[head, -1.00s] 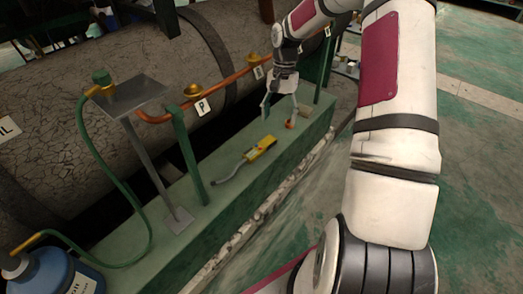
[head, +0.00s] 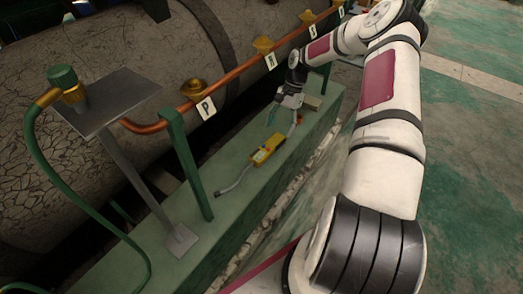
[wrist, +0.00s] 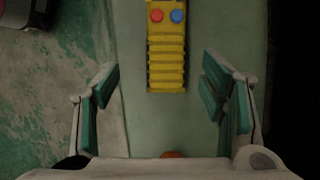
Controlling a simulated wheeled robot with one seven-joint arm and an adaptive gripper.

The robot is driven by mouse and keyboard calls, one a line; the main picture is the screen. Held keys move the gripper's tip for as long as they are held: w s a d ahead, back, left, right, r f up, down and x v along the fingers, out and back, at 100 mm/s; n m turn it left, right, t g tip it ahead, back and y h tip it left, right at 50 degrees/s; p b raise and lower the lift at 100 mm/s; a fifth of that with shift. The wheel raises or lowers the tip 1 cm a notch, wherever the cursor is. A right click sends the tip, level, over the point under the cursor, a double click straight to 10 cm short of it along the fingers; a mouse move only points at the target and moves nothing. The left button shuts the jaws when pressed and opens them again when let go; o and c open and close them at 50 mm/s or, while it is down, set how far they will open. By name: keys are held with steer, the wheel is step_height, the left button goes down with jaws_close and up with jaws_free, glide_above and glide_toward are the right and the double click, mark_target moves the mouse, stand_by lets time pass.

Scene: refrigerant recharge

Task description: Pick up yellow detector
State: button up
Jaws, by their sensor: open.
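The yellow detector (head: 268,150) lies on the green ledge, with a grey flexible probe trailing from its near end. In the wrist view the detector (wrist: 166,50) runs down from the top edge, showing a ribbed yellow body with a red and a blue button. My gripper (head: 284,118) is just beyond the detector's far end in the head view, above the ledge. In the wrist view my gripper's fingers (wrist: 162,82) are spread wide, one on each side of the detector's ribbed end, with clear gaps. Nothing is held.
The green ledge (head: 235,165) runs along a large cracked tank (head: 80,170). A copper pipe (head: 235,85) with labelled brass valves and a green post (head: 187,165) stand left of the detector. A grey plate stand (head: 107,98) with a green hose is nearer. Open floor lies right.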

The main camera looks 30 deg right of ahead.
mark_target(274, 141)
steer(key=b+x, duration=0.1)
steer(key=x, duration=0.1)
steer(key=b+x, duration=0.1)
steer(key=x, duration=0.1)
steer(key=w+b+x, duration=0.1)
steer(key=x, duration=0.1)
steer(key=shift+s+a+f, duration=0.1)
steer(key=shift+a+f, duration=0.05)
steer(key=shift+f, duration=0.2)
steer(key=c, duration=1.2)
